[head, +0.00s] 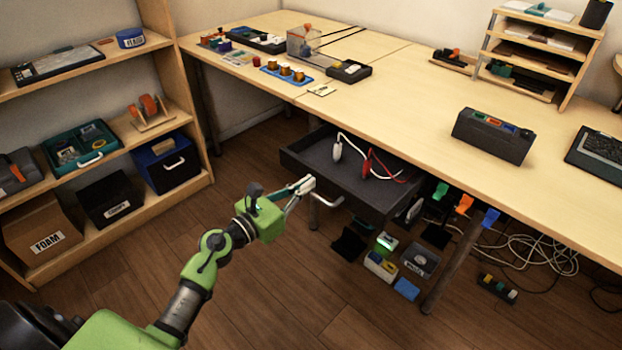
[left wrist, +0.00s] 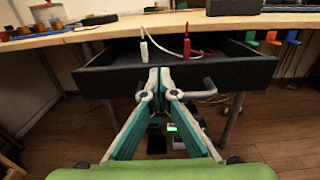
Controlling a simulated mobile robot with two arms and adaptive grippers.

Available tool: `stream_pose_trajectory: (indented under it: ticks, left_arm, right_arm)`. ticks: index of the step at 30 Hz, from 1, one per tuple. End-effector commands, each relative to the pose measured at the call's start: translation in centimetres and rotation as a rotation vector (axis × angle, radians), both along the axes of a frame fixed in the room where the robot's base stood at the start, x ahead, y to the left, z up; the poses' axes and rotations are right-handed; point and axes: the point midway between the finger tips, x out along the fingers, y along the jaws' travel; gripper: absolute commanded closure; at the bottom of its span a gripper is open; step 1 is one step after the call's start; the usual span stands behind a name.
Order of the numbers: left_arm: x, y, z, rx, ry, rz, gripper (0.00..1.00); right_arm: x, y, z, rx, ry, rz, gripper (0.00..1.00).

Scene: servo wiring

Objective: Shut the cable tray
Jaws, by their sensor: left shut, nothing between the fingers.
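The cable tray (head: 350,207) is a dark drawer under the wooden desk, pulled out with its inside showing. A white cable plug (head: 337,150) and a red cable plug (head: 367,164) lie in it. The tray's front panel (left wrist: 245,74) and grey bar handle (left wrist: 200,93) face me in the left wrist view. My left gripper (head: 308,183) is shut and empty at the tray's front. Its fingertips (left wrist: 159,72) overlap the panel's middle; I cannot tell whether they touch it. My right gripper is not in view.
The desk (head: 410,130) carries a dark box (head: 492,136) and several small parts. A shelf unit (head: 188,100) stands at the left. Below the tray are small bins (head: 419,261), colored clips and loose cables (head: 525,255). The floor in front is clear.

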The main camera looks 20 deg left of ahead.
Motion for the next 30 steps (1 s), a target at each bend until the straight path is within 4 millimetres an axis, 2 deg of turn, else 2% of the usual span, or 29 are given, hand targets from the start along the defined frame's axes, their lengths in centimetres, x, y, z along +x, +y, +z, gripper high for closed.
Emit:
stream_pose_trajectory:
  ticks: [6, 22, 26, 30]
  left_arm:
    - [1.8, -0.7, 0.0, -0.001, 0.000, -0.001, 1.00]
    - [2.4, -0.9, 0.0, 0.001, -0.001, -0.001, 1.00]
    - [3.8, -1.4, 0.1, 0.001, -0.003, -0.001, 1.00]
    - [6.3, -2.3, 0.1, 0.001, -0.003, -0.001, 1.00]
  right_arm:
    - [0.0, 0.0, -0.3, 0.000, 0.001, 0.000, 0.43]
    - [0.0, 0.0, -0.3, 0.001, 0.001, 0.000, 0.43]
    - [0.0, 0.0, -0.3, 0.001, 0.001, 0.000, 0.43]
    - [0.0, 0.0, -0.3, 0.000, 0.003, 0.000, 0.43]
